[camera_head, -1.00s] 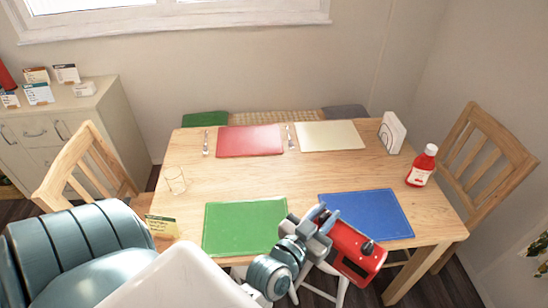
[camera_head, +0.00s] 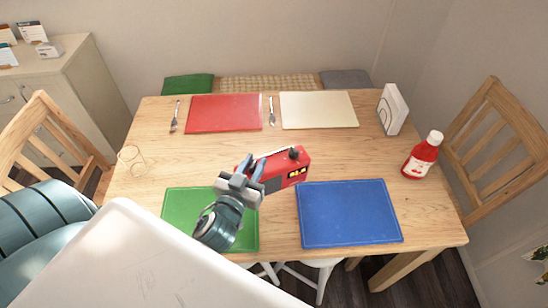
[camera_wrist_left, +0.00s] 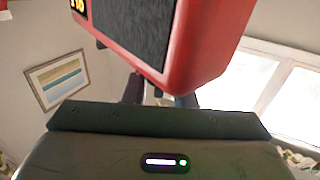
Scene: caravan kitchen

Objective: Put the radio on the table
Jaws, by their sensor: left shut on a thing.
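The red radio (camera_head: 287,170), with a dark knob and a yellow-lit display, is above the middle of the wooden table (camera_head: 200,158), between the green mat and the blue mat. My left gripper (camera_head: 252,172) is shut on the radio at its left end. In the left wrist view the radio (camera_wrist_left: 200,35) fills the top, with its grey speaker face and red casing, held by the fingers (camera_wrist_left: 160,92). I cannot tell whether its underside touches the table. My right gripper is not in view.
A green mat (camera_head: 180,205), blue mat (camera_head: 348,212), red mat (camera_head: 223,113) and cream mat (camera_head: 318,110) lie on the table. A red bottle (camera_head: 420,158) and white napkin holder (camera_head: 392,108) stand at the right, a glass (camera_head: 131,160) at the left. Chairs flank the table.

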